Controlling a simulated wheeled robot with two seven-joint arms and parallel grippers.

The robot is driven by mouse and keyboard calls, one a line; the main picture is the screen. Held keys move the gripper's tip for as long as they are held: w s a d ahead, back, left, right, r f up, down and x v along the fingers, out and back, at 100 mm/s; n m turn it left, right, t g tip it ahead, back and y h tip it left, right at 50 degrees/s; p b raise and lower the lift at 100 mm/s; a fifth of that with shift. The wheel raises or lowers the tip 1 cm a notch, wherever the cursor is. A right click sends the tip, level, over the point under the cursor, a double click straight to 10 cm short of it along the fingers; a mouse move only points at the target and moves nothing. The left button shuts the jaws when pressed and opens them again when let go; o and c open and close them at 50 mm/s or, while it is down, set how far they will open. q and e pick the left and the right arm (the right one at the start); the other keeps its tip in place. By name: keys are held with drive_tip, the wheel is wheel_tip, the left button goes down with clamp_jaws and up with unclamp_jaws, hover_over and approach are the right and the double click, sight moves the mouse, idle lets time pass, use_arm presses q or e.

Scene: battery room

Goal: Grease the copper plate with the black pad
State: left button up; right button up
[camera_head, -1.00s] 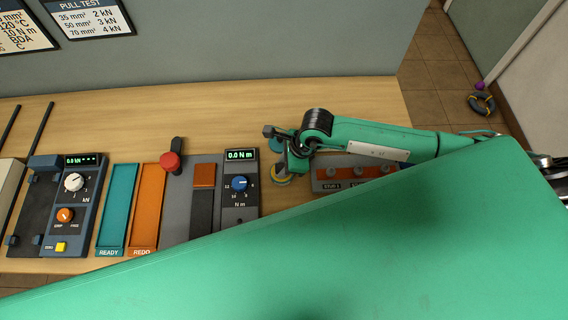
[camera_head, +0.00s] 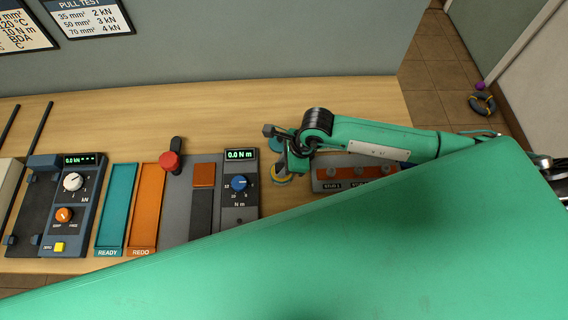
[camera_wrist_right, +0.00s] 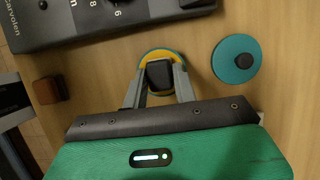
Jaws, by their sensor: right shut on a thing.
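My right gripper (camera_head: 283,165) points down over a round yellow-and-blue tin (camera_head: 281,178) on the bench. In the right wrist view, its fingers (camera_wrist_right: 159,88) are shut on a black pad (camera_wrist_right: 159,74), with the tin's yellow rim (camera_wrist_right: 147,55) around and below it. I cannot tell whether the pad touches what is inside the tin. A teal disc with a dark knob (camera_wrist_right: 236,58) lies flat beside the tin; it shows partly behind the gripper in the head view (camera_head: 279,143). I cannot make out the copper plate with certainty. My left gripper is not in view.
A torque tester (camera_head: 240,200) stands left of the tin, with an orange-brown block (camera_head: 204,174) beside it. A stud block (camera_head: 331,176) stands to the right, partly under my arm. Teal (camera_head: 114,208) and orange trays (camera_head: 147,208) lie further left.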

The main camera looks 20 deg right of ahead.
drive_tip(key=shift+f, duration=0.1)
idle(0.3)
drive_tip(key=shift+r+p, duration=1.8)
drive_tip(key=shift+r, duration=1.8)
drive_tip(key=shift+w+d+n+g+b, duration=0.2)
drive_tip(key=shift+d+n+g+b, duration=0.15)
drive_tip(key=shift+n, duration=0.35)
drive_tip(key=w+d+r+n+g+h+b, duration=0.2)
drive_tip(key=d+r+n+g+h+b, duration=0.2)
drive_tip(key=n, duration=1.5)
drive_tip(key=d+r+g, duration=0.1)
drive_tip(key=d+r, duration=0.2)
drive_tip(key=r, duration=0.1)
drive_tip(key=shift+d+r+n+b, duration=0.2)
drive_tip(key=shift+n+b, duration=0.15)
drive_tip(key=shift+n, duration=0.05)
